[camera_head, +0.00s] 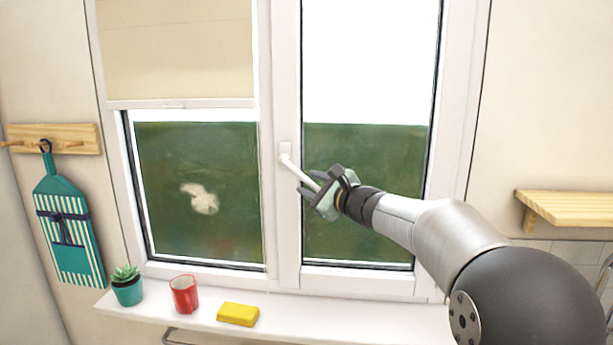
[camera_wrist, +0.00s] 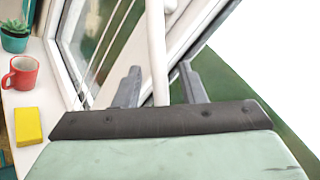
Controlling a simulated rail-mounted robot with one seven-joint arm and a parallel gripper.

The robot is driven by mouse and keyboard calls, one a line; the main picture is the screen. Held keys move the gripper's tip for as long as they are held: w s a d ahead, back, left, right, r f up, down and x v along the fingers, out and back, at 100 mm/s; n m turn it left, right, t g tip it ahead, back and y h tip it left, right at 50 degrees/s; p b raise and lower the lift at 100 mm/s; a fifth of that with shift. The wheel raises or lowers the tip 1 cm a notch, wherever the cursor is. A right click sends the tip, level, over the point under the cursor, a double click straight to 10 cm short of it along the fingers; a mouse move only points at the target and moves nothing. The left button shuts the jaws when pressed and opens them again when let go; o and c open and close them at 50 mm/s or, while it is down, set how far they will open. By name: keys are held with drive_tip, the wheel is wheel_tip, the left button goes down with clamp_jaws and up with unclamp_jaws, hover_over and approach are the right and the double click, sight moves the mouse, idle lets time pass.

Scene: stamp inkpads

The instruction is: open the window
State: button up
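The window has two panes, and the right sash (camera_head: 288,225) looks closed in its frame. A white lever handle (camera_head: 296,168) sits on that sash's left upright and slants down to the right. My gripper (camera_head: 320,180) is at the lever's lower free end. In the wrist view the handle (camera_wrist: 157,45) runs between the two dark fingers of my gripper (camera_wrist: 159,75). The fingers are apart, with a gap on each side of the lever. The lever's tip is hidden behind the gripper body.
A potted succulent (camera_head: 127,287), a red mug (camera_head: 184,295) and a yellow block (camera_head: 238,314) stand on the sill (camera_head: 300,318). A beige blind (camera_head: 178,50) covers the left pane's top.

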drive_tip(key=shift+x, duration=1.15)
